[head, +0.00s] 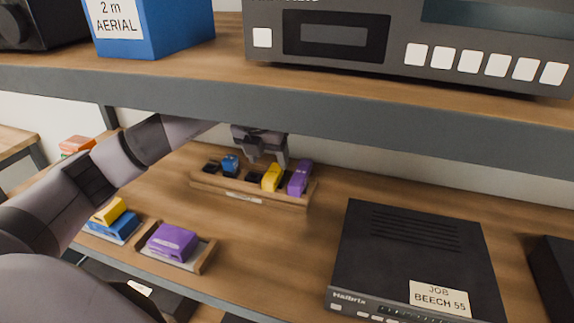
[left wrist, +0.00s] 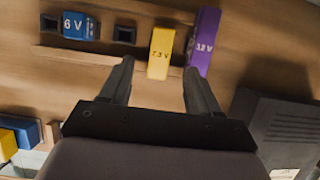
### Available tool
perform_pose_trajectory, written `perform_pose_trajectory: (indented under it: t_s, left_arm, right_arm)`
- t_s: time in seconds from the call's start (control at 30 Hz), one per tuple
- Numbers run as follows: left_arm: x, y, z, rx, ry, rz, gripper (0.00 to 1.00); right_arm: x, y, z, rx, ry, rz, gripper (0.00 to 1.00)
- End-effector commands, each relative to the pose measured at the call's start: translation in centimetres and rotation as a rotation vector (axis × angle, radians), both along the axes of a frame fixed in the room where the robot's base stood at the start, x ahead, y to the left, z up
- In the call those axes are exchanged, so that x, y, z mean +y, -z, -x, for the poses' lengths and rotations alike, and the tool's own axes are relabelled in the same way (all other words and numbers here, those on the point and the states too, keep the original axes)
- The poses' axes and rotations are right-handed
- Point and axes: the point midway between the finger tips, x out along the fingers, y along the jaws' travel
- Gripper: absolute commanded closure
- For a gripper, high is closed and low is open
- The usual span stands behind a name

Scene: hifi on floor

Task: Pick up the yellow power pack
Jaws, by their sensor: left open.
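The yellow power pack (head: 271,178) stands in a wooden rack (head: 245,198) on the lower shelf, between an empty dark slot and a purple pack (head: 300,178). My left gripper (head: 262,160) is above and behind the rack, partly hidden by the upper shelf edge. In the left wrist view its fingers (left wrist: 158,82) are open and empty, with the yellow pack just beyond and between their tips. My right gripper is not in view.
A blue pack (head: 230,165) sits in the rack's left part. A purple pack (head: 172,242) lies in a small tray at front left, near stacked yellow and blue packs (head: 112,220). A black Halbrix box (head: 410,255) stands right. The upper shelf (head: 300,115) hangs low overhead.

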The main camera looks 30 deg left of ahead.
Motion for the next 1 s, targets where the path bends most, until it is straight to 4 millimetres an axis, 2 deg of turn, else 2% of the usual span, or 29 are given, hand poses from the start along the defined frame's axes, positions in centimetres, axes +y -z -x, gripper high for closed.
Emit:
perform_pose_trajectory:
  t_s: [0.4, 0.6, 0.87, 0.9, 0.97, 1.0]
  left_arm:
    - [0.2, 3.6, -1.0, 0.002, 0.001, 0.001, 0.38]
    - [0.4, 6.6, -1.9, 0.001, -0.001, 0.002, 0.38]
    - [0.5, 6.8, -2.2, 0.000, 0.002, 0.000, 0.38]
    - [0.5, 6.8, -2.2, 0.000, 0.002, 0.000, 0.42]
    - [0.5, 6.8, -2.2, 0.000, 0.002, 0.000, 0.61]
    - [0.5, 6.8, -2.2, 0.000, 0.002, 0.000, 0.74]
  right_arm:
    - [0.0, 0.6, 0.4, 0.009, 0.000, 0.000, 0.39]
    - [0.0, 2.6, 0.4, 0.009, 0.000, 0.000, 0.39]
    - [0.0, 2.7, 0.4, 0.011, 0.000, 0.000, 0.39]
    - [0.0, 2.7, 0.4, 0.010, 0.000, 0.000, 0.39]
    - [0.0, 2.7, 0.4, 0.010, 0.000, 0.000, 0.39]
    - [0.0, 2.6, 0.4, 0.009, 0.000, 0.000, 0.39]
